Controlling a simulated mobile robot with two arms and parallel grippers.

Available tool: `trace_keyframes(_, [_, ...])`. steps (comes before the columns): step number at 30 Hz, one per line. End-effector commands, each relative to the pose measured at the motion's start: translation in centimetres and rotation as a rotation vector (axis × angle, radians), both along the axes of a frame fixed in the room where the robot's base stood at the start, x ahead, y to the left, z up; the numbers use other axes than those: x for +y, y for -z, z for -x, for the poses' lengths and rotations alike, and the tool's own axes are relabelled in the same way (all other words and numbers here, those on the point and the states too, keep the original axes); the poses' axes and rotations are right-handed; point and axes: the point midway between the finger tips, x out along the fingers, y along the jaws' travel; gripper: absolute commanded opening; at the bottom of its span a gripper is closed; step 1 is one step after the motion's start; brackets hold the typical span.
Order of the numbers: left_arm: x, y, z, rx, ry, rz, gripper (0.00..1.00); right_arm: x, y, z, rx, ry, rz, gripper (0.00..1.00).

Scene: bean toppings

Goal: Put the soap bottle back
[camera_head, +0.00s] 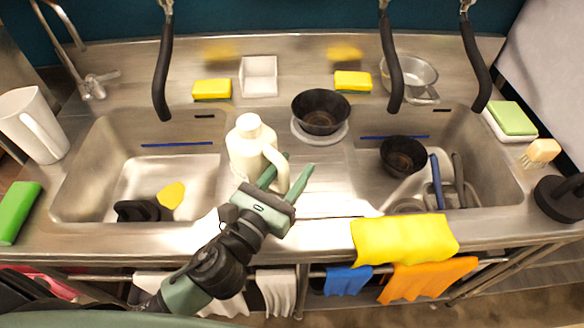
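The soap bottle (243,150) is a cream-white jug with a round cap and a side handle. It stands upright on the steel divider between the two sinks. My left gripper (293,165) comes in from below and sits at the bottle's right side, by the handle. Its two green fingers are spread apart. One finger overlaps the handle in the picture; I cannot tell whether it touches. The bottle's lower part is partly hidden by the gripper. My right gripper is not in view.
A black bowl (321,109) on a plate stands behind the bottle to the right. The left sink (105,165) holds a yellow piece and a dark object; the right sink (482,135) holds dishes. A yellow cloth (404,238) lies on the front edge. Black hoses hang overhead.

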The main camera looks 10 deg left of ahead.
Motion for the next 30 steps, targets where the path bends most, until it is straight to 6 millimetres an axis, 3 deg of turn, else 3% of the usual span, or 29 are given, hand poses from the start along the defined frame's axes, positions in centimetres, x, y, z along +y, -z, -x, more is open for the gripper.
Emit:
trace_keyframes(7, [0.3, 0.0, 1.0, 0.002, 0.000, -0.001, 0.41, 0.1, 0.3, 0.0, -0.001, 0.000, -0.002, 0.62])
trace_keyframes(15, [1.8, 0.3, 6.0, 0.004, 0.000, 0.000, 0.41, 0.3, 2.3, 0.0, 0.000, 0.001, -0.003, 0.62])
trace_keyframes(21, [2.7, 0.0, 8.9, 0.005, -0.001, 0.000, 0.41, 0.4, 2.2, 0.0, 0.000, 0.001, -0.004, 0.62])
trace_keyframes(30, [3.4, -0.3, 11.0, -0.002, -0.005, 0.003, 0.41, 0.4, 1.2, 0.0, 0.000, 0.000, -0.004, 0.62])
